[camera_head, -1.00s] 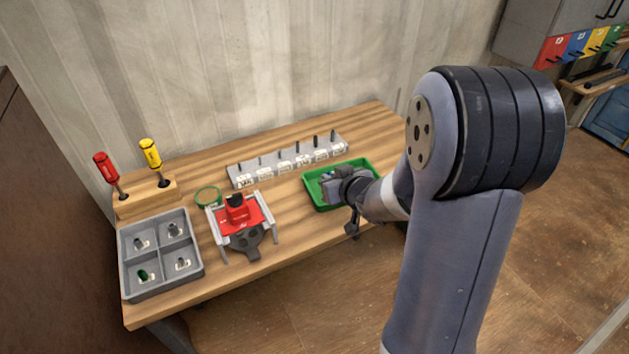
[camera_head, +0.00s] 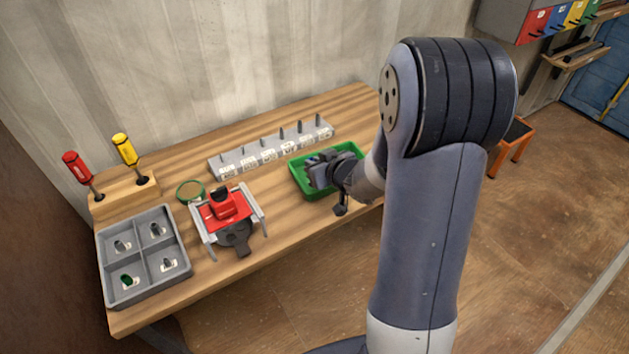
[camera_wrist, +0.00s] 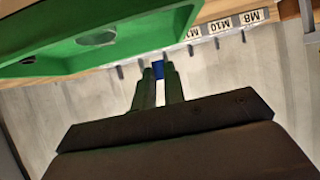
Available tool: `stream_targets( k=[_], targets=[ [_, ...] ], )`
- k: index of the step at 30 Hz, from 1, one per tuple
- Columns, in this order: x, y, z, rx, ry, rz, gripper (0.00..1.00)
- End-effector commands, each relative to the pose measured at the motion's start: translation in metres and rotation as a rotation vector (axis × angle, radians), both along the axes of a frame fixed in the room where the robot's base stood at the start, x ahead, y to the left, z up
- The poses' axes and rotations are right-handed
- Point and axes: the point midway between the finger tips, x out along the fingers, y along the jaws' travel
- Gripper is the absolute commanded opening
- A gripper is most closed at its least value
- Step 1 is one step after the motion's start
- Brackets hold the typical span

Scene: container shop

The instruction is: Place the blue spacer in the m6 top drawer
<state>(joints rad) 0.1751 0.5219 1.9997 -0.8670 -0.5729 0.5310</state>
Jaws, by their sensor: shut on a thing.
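My gripper (camera_head: 316,172) is at the green tray (camera_head: 300,184) on the workbench, above or partly inside it. In the wrist view my gripper (camera_wrist: 158,74) is shut on the blue spacer (camera_wrist: 158,69), a small blue patch between the fingertips. The spacer is hidden by my gripper in the head view. The green tray (camera_wrist: 95,62) fills the upper left of the wrist view. Coloured drawer fronts, red (camera_head: 533,23), blue (camera_head: 556,19) and yellow (camera_head: 575,13), are at the far upper right, well away from my gripper. Their labels are too small to read.
A grey pin rack (camera_head: 268,152) with size labels stands behind the tray. A red-topped fixture (camera_head: 222,207), a grey four-compartment tray (camera_head: 143,255) and two screwdrivers in a wooden block (camera_head: 125,194) are left. An orange stool (camera_head: 513,142) stands on the floor at right.

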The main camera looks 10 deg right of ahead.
Motion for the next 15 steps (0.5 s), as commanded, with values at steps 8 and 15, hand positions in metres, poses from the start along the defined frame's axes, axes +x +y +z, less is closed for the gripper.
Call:
stream_targets(
  k=[8, 15],
  targets=[
    [-0.001, 0.000, -0.040, 0.000, 0.005, -0.001, 0.00],
    [0.000, 0.000, -0.050, -0.001, -0.001, 0.000, 0.00]
  ],
)
